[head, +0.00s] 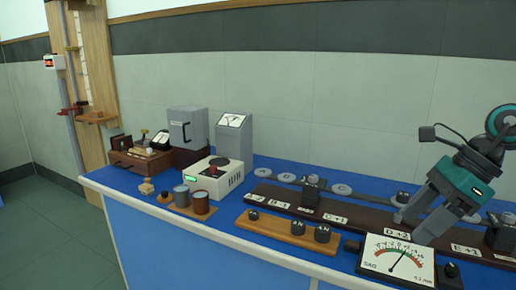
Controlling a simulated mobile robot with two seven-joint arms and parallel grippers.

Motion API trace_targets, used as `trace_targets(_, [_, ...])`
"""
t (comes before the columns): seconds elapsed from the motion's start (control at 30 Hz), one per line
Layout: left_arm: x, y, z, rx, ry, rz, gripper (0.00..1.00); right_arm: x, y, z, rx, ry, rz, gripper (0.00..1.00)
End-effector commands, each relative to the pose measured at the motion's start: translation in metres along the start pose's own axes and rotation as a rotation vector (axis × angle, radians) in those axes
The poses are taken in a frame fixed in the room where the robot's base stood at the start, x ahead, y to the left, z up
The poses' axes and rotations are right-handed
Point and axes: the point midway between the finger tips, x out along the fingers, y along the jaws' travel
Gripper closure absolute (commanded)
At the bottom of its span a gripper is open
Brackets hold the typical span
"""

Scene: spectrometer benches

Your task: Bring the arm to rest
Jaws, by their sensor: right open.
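My right gripper (412,227) is teal and dark grey, at the right of the head view. Its two grey fingers are apart and point down and left, over the dark labelled rail board (345,213) and close behind the dial meter (399,262). I see nothing held between the fingers, and I cannot tell whether they touch the board. The fingers hide part of the board and the row behind it. My left gripper is not in view.
The blue bench (265,247) also carries a wooden strip with dark knobs (290,229), a cream device with a red knob (209,179), two cups, a grey cabinet (188,128) and a small grey meter (234,135). Open floor (50,240) lies to the left.

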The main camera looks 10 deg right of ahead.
Motion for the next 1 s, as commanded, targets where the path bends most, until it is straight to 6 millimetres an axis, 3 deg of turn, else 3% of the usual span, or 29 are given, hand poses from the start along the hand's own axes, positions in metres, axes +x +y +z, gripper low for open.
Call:
trace_targets(0.03, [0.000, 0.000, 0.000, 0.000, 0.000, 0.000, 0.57, 0.024, 0.006, 0.013, 0.030, -0.082, 0.060, 0.35])
trace_targets(0.1, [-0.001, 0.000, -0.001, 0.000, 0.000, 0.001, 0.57, 0.051, 0.014, 0.034, 0.091, -0.203, 0.131, 0.35])
trace_targets(0.27, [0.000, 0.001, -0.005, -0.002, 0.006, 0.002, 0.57, 0.102, 0.037, 0.081, 0.327, -0.511, 0.326, 0.35])
trace_targets(0.4, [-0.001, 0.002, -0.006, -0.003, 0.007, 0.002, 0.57, 0.138, 0.049, 0.114, 0.705, -0.808, 0.533, 0.35])
trace_targets(0.5, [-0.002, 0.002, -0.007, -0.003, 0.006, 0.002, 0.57, 0.162, 0.045, 0.120, 1.064, -0.997, 0.672, 0.35])
trace_targets(0.57, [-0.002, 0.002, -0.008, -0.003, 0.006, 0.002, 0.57, 0.178, 0.041, 0.114, 1.304, -1.092, 0.744, 0.35])
trace_targets(0.67, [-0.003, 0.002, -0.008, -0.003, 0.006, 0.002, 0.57, 0.212, 0.035, 0.089, 1.738, -1.214, 0.840, 0.35])
trace_targets(0.77, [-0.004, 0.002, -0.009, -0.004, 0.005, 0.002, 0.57, 0.256, 0.041, 0.047, 2.211, -1.286, 0.895, 0.35])
trace_targets(0.87, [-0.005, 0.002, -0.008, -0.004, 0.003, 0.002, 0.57, 0.302, 0.065, 0.001, 2.671, -1.301, 0.900, 0.35])
trace_targets(0.9, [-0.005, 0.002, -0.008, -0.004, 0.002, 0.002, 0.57, 0.317, 0.077, -0.015, -2.666, 1.221, -0.842, 0.35])
trace_targets(1.0, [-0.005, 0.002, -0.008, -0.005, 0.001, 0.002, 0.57, 0.346, 0.106, -0.044, -2.523, 1.014, -0.690, 0.35])
